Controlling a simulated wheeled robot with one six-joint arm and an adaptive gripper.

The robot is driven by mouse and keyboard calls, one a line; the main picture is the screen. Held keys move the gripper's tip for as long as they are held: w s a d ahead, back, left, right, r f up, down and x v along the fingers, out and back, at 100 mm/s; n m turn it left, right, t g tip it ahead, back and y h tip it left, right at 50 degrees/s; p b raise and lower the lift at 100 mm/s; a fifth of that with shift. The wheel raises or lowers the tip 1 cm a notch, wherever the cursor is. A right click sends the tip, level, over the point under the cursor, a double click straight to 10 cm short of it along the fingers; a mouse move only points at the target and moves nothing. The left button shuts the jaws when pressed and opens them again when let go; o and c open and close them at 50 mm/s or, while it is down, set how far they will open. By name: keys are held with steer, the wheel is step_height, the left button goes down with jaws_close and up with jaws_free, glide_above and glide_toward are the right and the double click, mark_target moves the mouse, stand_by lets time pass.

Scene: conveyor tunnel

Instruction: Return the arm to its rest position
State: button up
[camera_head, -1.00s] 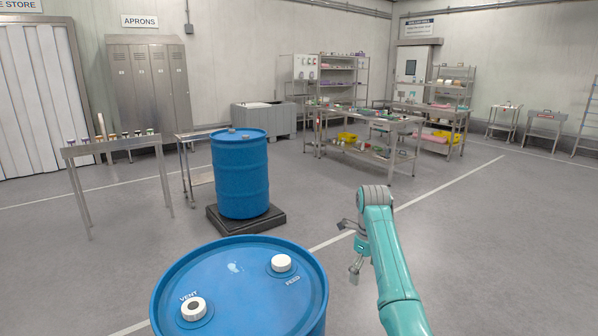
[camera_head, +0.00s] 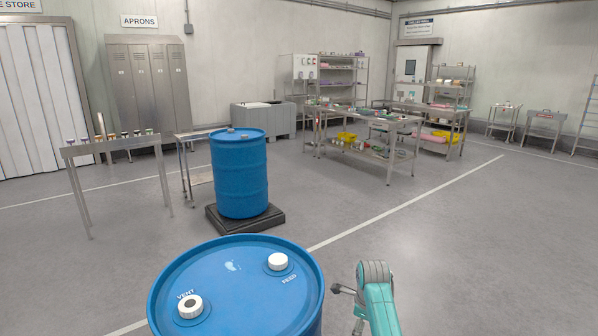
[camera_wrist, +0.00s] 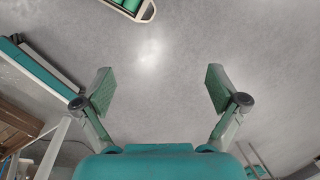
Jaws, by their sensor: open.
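My gripper (camera_wrist: 160,92) shows in the wrist view with its two fingers wide apart. It is open and nothing is between the fingers; bare grey floor lies beyond them. In the head view my teal arm is at the lower right, folded low, to the right of the near blue drum (camera_head: 236,290). The arm stands apart from the drum in the picture. The gripper's fingers are mostly cut off or hidden at the bottom of the head view.
The near drum has white caps marked VENT and FEED. A second blue drum (camera_head: 239,175) stands on a black platform (camera_head: 246,219) behind it. Steel tables (camera_head: 390,130) with items stand at the back. The floor (camera_head: 470,240) on the right is clear.

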steer(key=s+f+n+t, duration=0.3)
steer(key=s+f+n, duration=0.3)
steer(key=s+f, duration=1)
steer(key=s+f+n+t, duration=0.2)
steer(key=s+f+n, duration=0.1)
steer(key=s, duration=0.6)
steer(key=s+f+n+t, duration=0.1)
steer(key=s+f+n, duration=0.15)
steer(key=s, duration=0.55)
steer(key=s+r+n+t, duration=0.2)
steer(key=s+r+n, duration=0.2)
steer(key=s, duration=0.7)
steer(key=s+r+n+t, duration=0.2)
steer(key=s+r+n, duration=0.2)
steer(key=s+r, duration=0.5)
steer(key=s+r+n+t, duration=0.2)
steer(key=s+r+n, duration=0.2)
steer(key=s+r, duration=0.6)
step_height(320, 180, up, 7)
steer(key=shift+s+f+t, duration=0.1)
steer(key=shift+s+t, duration=0.15)
steer(key=shift+t, duration=0.15)
